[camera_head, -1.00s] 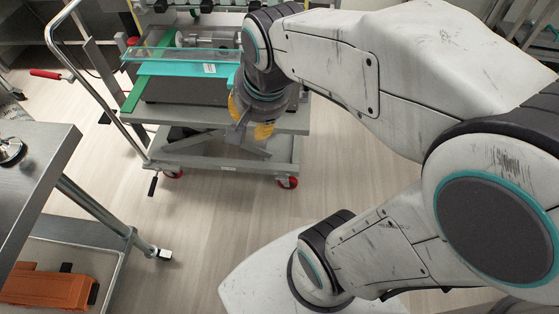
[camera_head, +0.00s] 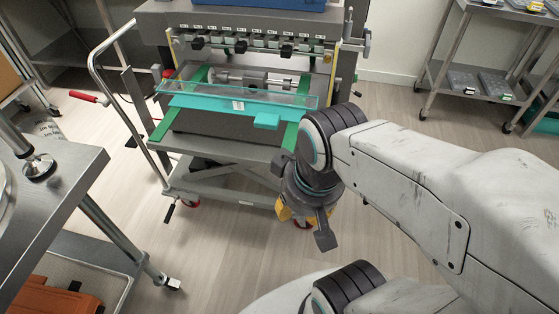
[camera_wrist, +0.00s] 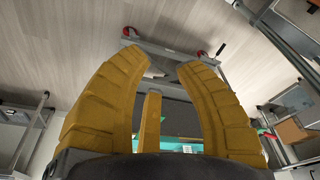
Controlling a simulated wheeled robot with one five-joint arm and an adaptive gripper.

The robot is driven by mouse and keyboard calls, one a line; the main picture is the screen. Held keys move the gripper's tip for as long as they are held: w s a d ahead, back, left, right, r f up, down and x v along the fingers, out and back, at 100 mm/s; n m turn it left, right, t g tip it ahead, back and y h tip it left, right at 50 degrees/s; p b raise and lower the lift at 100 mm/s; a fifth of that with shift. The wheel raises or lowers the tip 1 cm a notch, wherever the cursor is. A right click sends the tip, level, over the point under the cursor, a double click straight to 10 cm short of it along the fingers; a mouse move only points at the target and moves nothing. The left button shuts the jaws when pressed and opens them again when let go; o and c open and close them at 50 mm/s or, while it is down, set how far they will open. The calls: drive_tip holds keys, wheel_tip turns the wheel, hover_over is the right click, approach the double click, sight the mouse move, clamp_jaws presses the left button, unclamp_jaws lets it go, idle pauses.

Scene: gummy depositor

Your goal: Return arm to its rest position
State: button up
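My arm (camera_head: 440,185) reaches in from the right side of the head view, bent downward at the wrist. My gripper (camera_head: 303,222) hangs below the wrist, pointing down, in front of the right side of the depositor cart. In the wrist view my gripper (camera_wrist: 162,62) shows its yellow fingers spread apart with nothing between them. It is open and empty. The gummy depositor (camera_head: 245,25) stands behind it, with a teal tray (camera_head: 215,103) on green rails under its nozzles. Part of the cart's right side is hidden behind my wrist.
A steel table (camera_head: 60,190) stands at the left, with an orange case (camera_head: 55,297) on its lower shelf. A push handle (camera_head: 115,95) with a red lever is on the cart's left. Shelving (camera_head: 485,45) stands at the back right. Bare floor lies between table and gripper.

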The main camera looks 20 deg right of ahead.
drive_tip(key=w+p+v, duration=0.2)
drive_tip(key=p+v, duration=0.9)
drive_tip(key=v, duration=0.1)
drive_tip(key=shift+w+r+t, duration=0.25)
drive_tip(key=shift+r+t, duration=0.15)
drive_tip(key=shift+r, duration=0.15)
idle(1.6)
